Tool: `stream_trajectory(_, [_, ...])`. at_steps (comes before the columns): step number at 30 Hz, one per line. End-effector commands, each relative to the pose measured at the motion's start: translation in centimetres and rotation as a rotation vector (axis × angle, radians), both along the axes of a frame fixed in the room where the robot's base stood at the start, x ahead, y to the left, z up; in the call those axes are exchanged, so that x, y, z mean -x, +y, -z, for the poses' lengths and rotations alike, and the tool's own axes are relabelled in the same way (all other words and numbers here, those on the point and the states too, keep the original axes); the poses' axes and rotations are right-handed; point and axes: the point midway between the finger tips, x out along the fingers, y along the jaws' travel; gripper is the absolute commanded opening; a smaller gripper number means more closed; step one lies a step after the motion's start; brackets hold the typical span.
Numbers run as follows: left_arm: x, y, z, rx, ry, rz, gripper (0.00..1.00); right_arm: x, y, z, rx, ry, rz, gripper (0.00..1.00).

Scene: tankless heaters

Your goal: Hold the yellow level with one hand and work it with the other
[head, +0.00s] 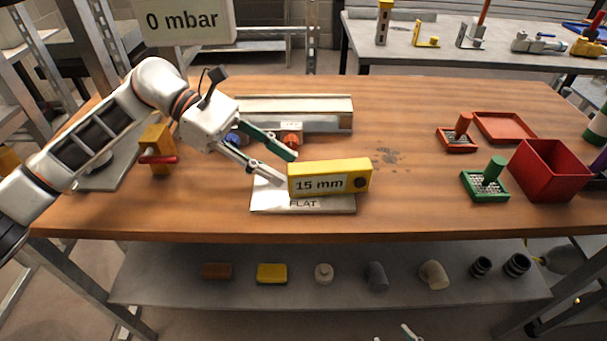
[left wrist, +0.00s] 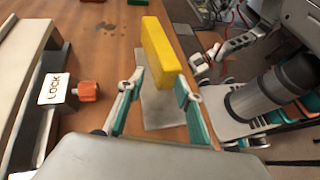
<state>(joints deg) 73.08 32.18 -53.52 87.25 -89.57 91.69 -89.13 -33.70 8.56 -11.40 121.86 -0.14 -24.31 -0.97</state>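The yellow level (head: 330,178) is a block with a "15 mm" label and a dark round spot near its right end. It stands on a white plate (head: 330,205) marked "FLAT". My left gripper (head: 288,167) is open at the level's left end. In the left wrist view its fingertips (left wrist: 160,85) are spread to either side of the near end of the yellow level (left wrist: 165,50), with no clear grip. My right gripper (head: 394,334) shows only as two separated fingertips at the bottom edge of the head view; it also shows in the left wrist view (left wrist: 206,57).
Behind my left gripper is a metal rail fixture (head: 300,108) with a red knob (head: 291,141). A yellow block with a red handle (head: 157,145) stands left. A red bin (head: 550,170) and green stamp-like tool (head: 487,180) stand right.

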Motion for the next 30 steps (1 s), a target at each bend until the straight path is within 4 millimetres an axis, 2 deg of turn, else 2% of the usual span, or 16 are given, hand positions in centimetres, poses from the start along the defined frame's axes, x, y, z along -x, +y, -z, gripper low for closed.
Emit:
stream_trajectory(3, [0.5,-1.4,0.8,0.001,0.000,0.004,0.35,0.3,-0.1,0.4,0.000,0.008,0.004,0.40])
stream_trajectory(10, [1.1,-3.2,1.9,0.000,0.002,0.004,0.35,0.4,-0.1,0.4,-0.002,0.008,0.006,0.40])
stream_trajectory(23, [1.2,-3.9,2.2,0.000,-0.001,0.002,0.35,0.1,-0.1,0.1,0.000,0.000,-0.001,0.40])
stream_trajectory(24, [1.2,-3.9,2.2,0.000,-0.001,0.002,0.32,0.1,-0.1,0.1,0.001,0.000,-0.002,0.40])
stream_trajectory(28, [1.2,-3.9,2.1,0.000,-0.001,0.002,0.00,0.1,-0.1,0.0,0.003,-0.001,-0.005,0.40])
stream_trajectory(30, [1.2,-3.9,2.1,0.001,-0.001,0.002,0.00,0.1,-0.1,0.0,0.003,-0.001,-0.005,0.40])
